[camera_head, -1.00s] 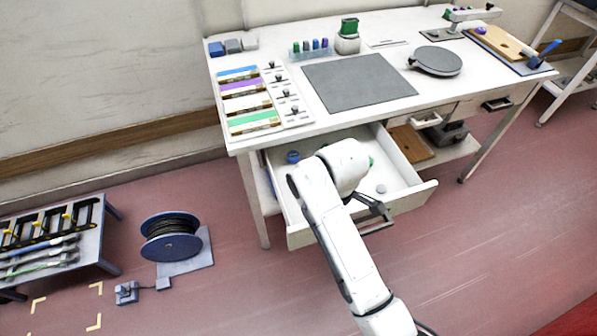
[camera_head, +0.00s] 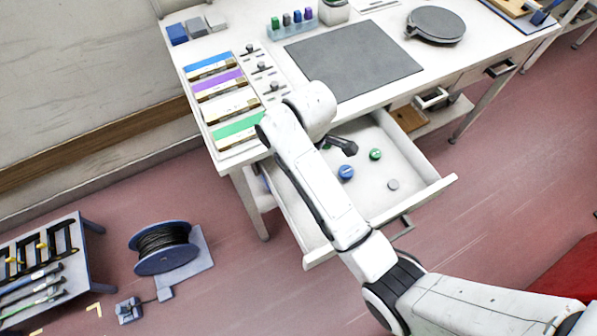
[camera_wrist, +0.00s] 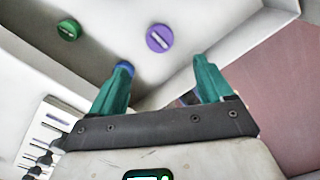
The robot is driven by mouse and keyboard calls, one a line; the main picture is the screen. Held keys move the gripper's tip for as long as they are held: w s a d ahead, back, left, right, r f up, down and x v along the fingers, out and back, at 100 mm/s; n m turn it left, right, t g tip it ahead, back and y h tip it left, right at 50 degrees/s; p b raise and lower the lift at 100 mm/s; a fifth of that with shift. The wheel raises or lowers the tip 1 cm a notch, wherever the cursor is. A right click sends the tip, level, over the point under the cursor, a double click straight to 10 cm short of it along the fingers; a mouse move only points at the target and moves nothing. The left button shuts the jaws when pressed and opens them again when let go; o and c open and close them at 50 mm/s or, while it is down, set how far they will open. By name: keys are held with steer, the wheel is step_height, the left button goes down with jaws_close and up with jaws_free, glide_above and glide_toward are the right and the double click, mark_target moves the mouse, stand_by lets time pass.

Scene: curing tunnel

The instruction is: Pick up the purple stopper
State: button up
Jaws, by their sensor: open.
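The purple stopper (camera_wrist: 159,38) is a round cap with a pale bar across its top. In the wrist view it lies on the pale drawer floor, beyond and between my fingertips, apart from them. My gripper (camera_wrist: 164,75) has two teal fingers spread wide with nothing between them. In the head view my gripper (camera_head: 345,146) is a dark shape over the open drawer (camera_head: 435,190). I cannot make out the purple stopper in the drawer there; my arm covers part of it.
A green stopper (camera_wrist: 69,29) lies left of the purple one, near a drawer wall. A blue stopper (camera_head: 346,172) sits partly behind my left finger in the wrist view. A greyish disc (camera_head: 393,185) lies toward the drawer front. The white table (camera_head: 385,95) stands above the drawer.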

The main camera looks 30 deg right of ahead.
steer(key=f, duration=0.4)
steer(key=shift+w+f, duration=0.2)
steer(key=shift+f, duration=0.05)
steer(key=shift+s+d+f, duration=0.1)
steer(key=shift+s+f, duration=0.05)
steer(key=shift+f, duration=1.45)
steer(key=shift+s+f, duration=0.15)
steer(key=shift+f, duration=1.4)
steer(key=shift+c, duration=0.5)
steer(key=c, duration=1)
